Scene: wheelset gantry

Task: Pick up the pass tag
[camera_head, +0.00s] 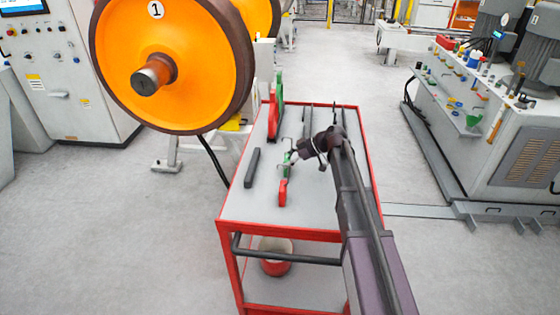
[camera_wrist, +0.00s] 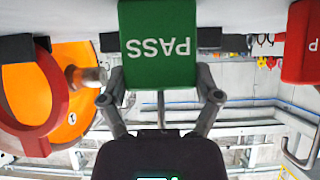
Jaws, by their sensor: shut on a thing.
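The pass tag is a green block with white "PASS" lettering, upside down in the wrist view (camera_wrist: 158,45). My gripper (camera_wrist: 160,95) has one finger on each side of it and is shut on it. In the head view, my gripper (camera_head: 296,157) is low over the trolley top, and the green tag (camera_head: 287,158) shows small at its left. I cannot tell whether the tag still touches the top. A red tag (camera_head: 283,192) with a metal hook lies just nearer; it also shows at the right of the wrist view (camera_wrist: 300,45).
The red-framed trolley (camera_head: 240,207) has a grey top. A dark bar (camera_head: 252,168) lies left of the tags, and a red and green curved tool (camera_head: 274,112) stands behind. An orange wheel (camera_head: 172,62) is at the left. A bucket (camera_head: 276,262) sits on the lower shelf.

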